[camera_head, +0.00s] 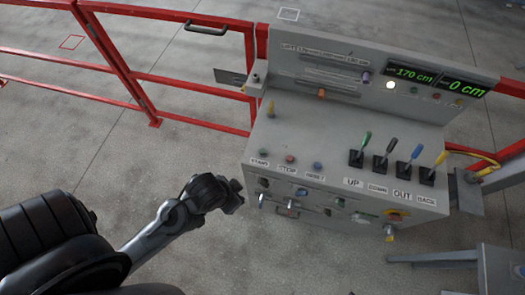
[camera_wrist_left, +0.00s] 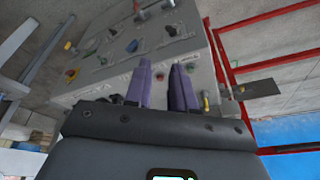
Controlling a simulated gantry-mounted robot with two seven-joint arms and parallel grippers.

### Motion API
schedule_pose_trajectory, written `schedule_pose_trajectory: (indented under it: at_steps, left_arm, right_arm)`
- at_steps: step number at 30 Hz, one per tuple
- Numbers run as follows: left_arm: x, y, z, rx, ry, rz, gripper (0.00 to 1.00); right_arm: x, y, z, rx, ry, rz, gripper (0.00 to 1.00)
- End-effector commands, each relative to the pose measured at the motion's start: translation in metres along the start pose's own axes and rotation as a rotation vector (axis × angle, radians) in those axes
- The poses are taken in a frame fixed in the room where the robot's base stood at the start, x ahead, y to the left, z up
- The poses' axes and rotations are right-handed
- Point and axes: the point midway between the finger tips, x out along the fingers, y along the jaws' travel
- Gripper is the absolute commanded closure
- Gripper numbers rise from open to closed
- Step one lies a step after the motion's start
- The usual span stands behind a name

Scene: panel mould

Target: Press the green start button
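The green start button (camera_head: 265,153) is small and round, at the left end of the button row on the grey control panel (camera_head: 300,135), above the START label. My left gripper (camera_head: 239,192) is in front of the panel's lower left corner, below and left of the green button and apart from it. In the left wrist view, my left gripper (camera_wrist_left: 162,88) has two purple fingers spread with an empty gap, facing the panel (camera_wrist_left: 195,52). My right gripper is not in view.
A red stop button (camera_head: 290,158) and a blue reset button (camera_head: 317,166) sit right of the green one. Several levers (camera_head: 391,146) stand farther right. Knobs cover the front face. A red railing (camera_head: 190,85) runs behind; the floor left of the panel is clear.

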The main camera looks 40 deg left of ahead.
Motion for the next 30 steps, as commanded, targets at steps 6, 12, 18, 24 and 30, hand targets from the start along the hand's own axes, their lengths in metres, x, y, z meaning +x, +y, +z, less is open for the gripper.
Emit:
schedule_pose_trajectory:
  at_steps: [6, 12, 18, 24, 30]
  left_arm:
    - [-0.0002, 0.0020, -0.0006, -0.008, 0.001, 0.006, 1.00]
    - [-0.0002, 0.0021, -0.0007, -0.009, 0.001, 0.007, 1.00]
    - [-0.0001, 0.0015, -0.0005, -0.007, 0.001, 0.005, 1.00]
    - [0.0000, 0.0000, -0.0001, 0.000, 0.000, 0.000, 1.00]
    - [0.0000, -0.0011, 0.0001, 0.004, 0.000, -0.003, 1.00]
  right_arm:
    - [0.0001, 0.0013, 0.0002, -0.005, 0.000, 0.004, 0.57]
    - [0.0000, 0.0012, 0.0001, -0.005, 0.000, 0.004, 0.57]
    - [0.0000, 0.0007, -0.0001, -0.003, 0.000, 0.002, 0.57]
    - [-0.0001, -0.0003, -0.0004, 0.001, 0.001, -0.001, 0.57]
    - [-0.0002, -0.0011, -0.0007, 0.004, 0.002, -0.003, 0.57]
